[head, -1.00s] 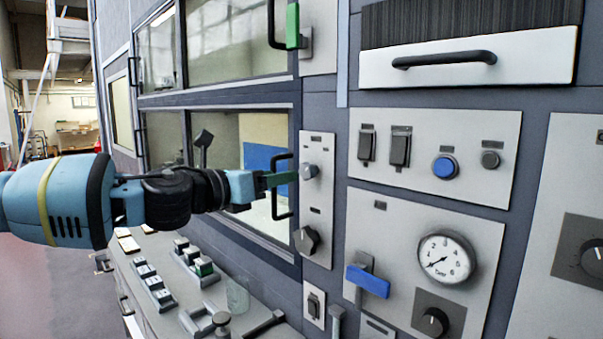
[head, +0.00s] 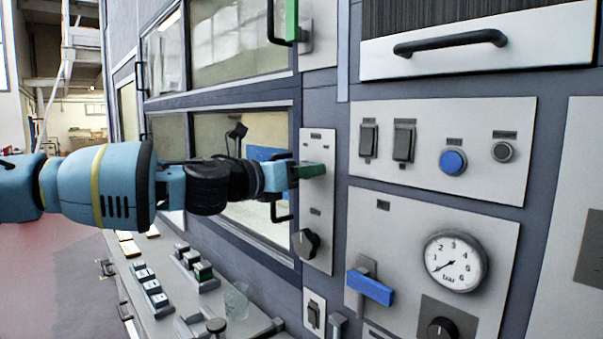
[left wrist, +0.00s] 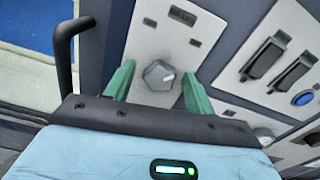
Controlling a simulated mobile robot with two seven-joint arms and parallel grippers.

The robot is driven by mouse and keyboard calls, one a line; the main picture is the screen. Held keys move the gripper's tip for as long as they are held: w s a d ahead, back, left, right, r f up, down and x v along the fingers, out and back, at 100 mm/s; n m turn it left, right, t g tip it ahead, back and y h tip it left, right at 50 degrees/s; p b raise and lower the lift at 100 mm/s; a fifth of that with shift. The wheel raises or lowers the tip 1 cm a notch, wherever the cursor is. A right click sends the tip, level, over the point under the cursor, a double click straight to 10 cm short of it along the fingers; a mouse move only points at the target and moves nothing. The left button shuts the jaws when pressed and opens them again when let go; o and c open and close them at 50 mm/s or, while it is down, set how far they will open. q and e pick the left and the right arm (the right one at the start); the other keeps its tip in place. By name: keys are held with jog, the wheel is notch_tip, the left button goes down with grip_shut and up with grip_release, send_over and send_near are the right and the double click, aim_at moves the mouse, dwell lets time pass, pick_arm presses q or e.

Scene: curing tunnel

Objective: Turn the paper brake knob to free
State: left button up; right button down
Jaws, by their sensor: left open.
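A grey faceted knob (left wrist: 157,76) with a pale pointer mark sits on a narrow light panel (head: 318,215). In the left wrist view it lies between the two green fingers of my left gripper (left wrist: 158,68), with gaps on both sides. The pointer is toward the right. In the head view my left gripper (head: 312,170) reaches the panel's upper part and hides this knob. The gripper is open. A second, darker knob (head: 305,244) is lower on the same panel. My right gripper is out of view.
A black bar handle (left wrist: 66,60) stands out close beside the left finger. Right of the narrow panel are rocker switches (head: 404,142), a blue button (head: 453,162), a blue lever (head: 371,287) and a gauge (head: 455,262). A console (head: 150,305) with several buttons lies below.

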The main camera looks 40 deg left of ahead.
pick_arm(q)
jog(key=shift+c, duration=0.3)
jog(key=c, duration=0.9)
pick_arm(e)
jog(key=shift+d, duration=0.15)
pick_arm(q)
jog(key=shift+n, duration=0.3)
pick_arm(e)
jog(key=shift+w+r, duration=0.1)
pick_arm(q)
jog(key=n, duration=1.7)
jog(key=shift+f+p, duration=0.1)
jog(key=shift+p, duration=0.2)
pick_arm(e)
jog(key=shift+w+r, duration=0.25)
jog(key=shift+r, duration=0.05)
pick_arm(q)
jog(key=shift+n, duration=0.3)
